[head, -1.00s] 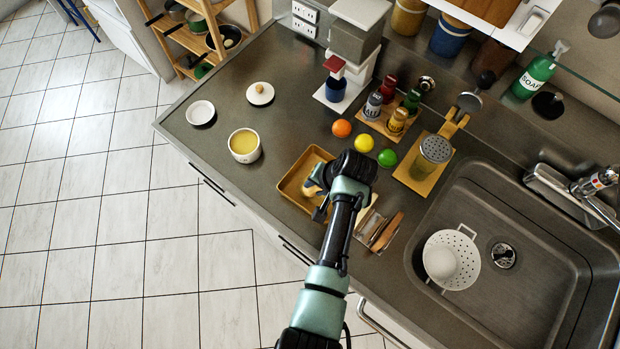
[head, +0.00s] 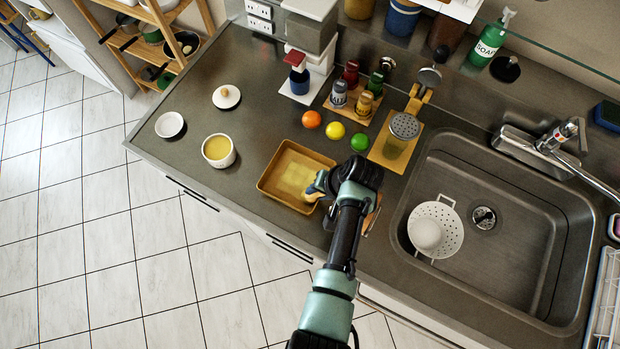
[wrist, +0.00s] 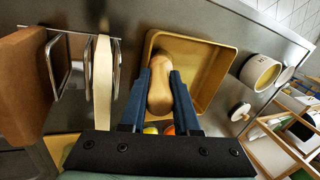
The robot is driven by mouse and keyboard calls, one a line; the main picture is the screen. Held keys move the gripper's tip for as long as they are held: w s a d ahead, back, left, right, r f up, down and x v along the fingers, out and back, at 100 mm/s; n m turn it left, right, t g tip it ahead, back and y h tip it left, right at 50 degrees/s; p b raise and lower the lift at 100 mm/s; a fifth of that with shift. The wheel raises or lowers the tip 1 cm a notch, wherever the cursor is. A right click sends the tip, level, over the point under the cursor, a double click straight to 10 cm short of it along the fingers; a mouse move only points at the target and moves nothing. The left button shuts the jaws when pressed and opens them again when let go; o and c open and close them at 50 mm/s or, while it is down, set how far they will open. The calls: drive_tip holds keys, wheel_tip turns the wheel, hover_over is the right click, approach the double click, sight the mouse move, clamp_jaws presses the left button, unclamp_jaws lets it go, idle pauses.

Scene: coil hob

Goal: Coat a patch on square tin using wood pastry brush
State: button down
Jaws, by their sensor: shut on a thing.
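The square tin (head: 266,186) is a shallow tan tray on the counter. A paler yellow patch (head: 297,174) shows on its floor in the head view. My gripper (head: 318,186) is at the tin's right side. In the wrist view my gripper (wrist: 161,78) has its two blue fingers shut on the rounded wooden handle of the pastry brush (wrist: 160,97). The handle overlaps the tin (wrist: 205,50) in that view. The bristles are hidden, so I cannot tell whether they touch the tin. A white pot (head: 218,152) of yellow liquid stands open to the tin's left.
The pot's lid (head: 226,97) and a white dish (head: 170,125) lie at the left. Orange (head: 311,119), lemon (head: 335,130) and lime (head: 360,142) sit behind the tin. The sink (head: 500,235) is at the right. A rack with boards (wrist: 80,75) stands close beside my gripper.

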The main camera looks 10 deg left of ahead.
drive_tip(key=shift+s+d, duration=0.1)
drive_tip(key=shift+d, duration=0.05)
drive_tip(key=shift+w+a+b, duration=0.25)
drive_tip(key=shift+w+a, duration=0.3)
drive_tip(key=shift+a, duration=1.05)
drive_tip(key=shift+w+a+b, duration=0.2)
drive_tip(key=shift+w+a, duration=0.35)
drive_tip(key=shift+a, duration=1.05)
drive_tip(key=shift+w+a+b, duration=0.25)
drive_tip(key=shift+w+a, duration=0.3)
drive_tip(key=shift+a, duration=1.05)
wheel_tip(320, 180, up, 6)
drive_tip(key=p, duration=0.5)
wheel_tip(320, 180, up, 3)
drive_tip(key=shift+f, duration=0.1)
